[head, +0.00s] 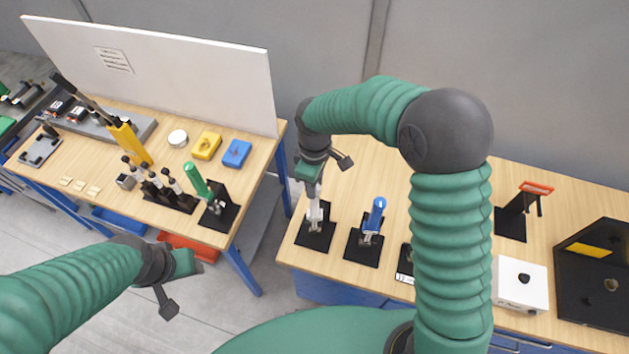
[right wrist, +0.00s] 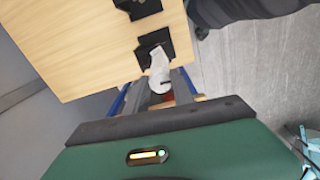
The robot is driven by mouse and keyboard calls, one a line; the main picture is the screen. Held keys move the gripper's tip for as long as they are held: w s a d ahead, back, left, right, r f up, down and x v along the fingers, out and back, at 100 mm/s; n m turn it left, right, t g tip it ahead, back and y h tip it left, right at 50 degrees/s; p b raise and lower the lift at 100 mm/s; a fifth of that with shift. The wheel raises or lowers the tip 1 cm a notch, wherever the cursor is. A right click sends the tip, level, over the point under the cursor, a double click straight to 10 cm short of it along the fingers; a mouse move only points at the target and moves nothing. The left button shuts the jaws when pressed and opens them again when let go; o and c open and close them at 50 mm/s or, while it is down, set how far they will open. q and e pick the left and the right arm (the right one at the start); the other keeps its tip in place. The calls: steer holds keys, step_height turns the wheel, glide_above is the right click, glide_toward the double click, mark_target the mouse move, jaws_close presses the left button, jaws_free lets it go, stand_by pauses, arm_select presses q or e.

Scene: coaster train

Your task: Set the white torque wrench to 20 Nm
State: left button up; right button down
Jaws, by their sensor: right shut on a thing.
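The white torque wrench (head: 315,214) stands upright at its black stand (head: 304,238) on the left end of the right-hand table. My right gripper (head: 313,190) is above it, pointing down, and is shut on its upper part. In the right wrist view the white wrench (right wrist: 159,68) shows in front of my green gripper body, with its black stand (right wrist: 153,43) behind; the fingertips are hard to make out there. The wrench's scale cannot be read. My left gripper (head: 197,266) hangs over the floor, away from the tables; its fingers are too unclear to judge.
A blue-handled tool (head: 376,214) on a black stand is just right of the wrench. A white box (head: 520,286) and an orange-handled stand (head: 536,188) are farther right. The left table holds a green-handled tool (head: 194,180) and a yellow tool (head: 130,143). A gap separates the tables.

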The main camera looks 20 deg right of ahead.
steer(key=shift+n+p, duration=0.45)
steer(key=shift+n, duration=1.15)
steer(key=c, duration=1.1)
jaws_free()
step_height(320, 180, up, 17)
steer(key=b, duration=0.4)
steer(key=shift+w+a+f, duration=0.1)
steer(key=shift+f, duration=0.05)
